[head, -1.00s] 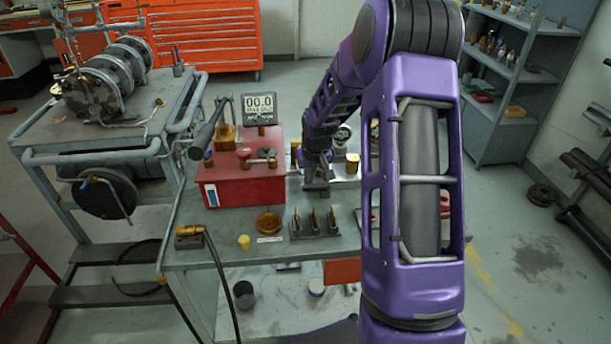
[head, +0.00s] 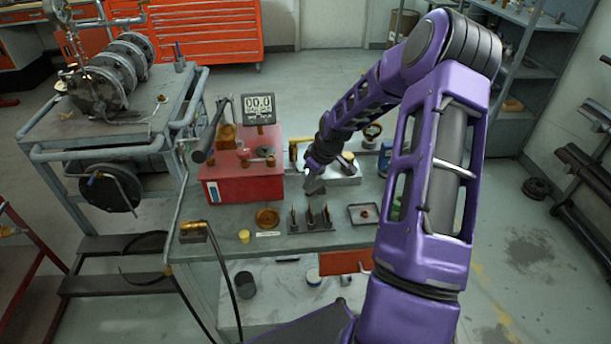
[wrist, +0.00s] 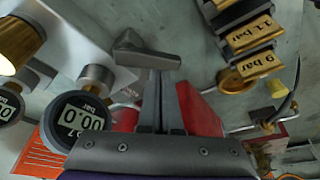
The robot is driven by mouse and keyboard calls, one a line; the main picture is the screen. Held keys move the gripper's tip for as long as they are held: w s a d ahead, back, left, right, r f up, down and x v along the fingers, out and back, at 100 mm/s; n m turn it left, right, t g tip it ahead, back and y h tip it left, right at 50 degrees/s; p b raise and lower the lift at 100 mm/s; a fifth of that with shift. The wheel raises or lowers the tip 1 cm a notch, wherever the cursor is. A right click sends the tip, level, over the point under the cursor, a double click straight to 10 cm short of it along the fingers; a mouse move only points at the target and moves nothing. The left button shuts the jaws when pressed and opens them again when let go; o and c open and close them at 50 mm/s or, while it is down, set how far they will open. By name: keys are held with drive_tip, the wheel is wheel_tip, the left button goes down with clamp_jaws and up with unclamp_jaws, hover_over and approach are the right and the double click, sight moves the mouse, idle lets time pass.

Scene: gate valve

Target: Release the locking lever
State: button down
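A grey metal lever (wrist: 146,57) shows in the wrist view, with a round hub at its left end. It looks like the locking lever; in the head view I cannot make it out behind my gripper. My gripper (head: 314,187) is low over the bench beside the silver block (head: 342,176). In the wrist view the gripper's two dark fingers (wrist: 161,76) lie close together, with their tips at the lever's bar. I cannot tell whether they touch it, and no object is clearly seen between them.
The red box (head: 228,184) with a gauge display (head: 259,108) stands left of my gripper. A rack with upright tags (head: 310,221) and a small tray (head: 363,214) are in front. A brass dish (head: 267,217) sits left of the rack.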

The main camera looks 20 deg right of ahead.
sight(311, 193)
drive_tip(key=shift+s+d, duration=0.2)
drive_tip(key=shift+s, duration=0.3)
drive_tip(key=shift+s+d, duration=0.2)
drive_tip(key=shift+s, duration=0.3)
drive_tip(key=shift+s+a, duration=0.1)
drive_tip(key=shift+s+a, duration=0.4)
drive_tip(key=shift+s, duration=0.1)
drive_tip(key=shift+r+p, duration=0.1)
drive_tip(key=shift+p, duration=0.2)
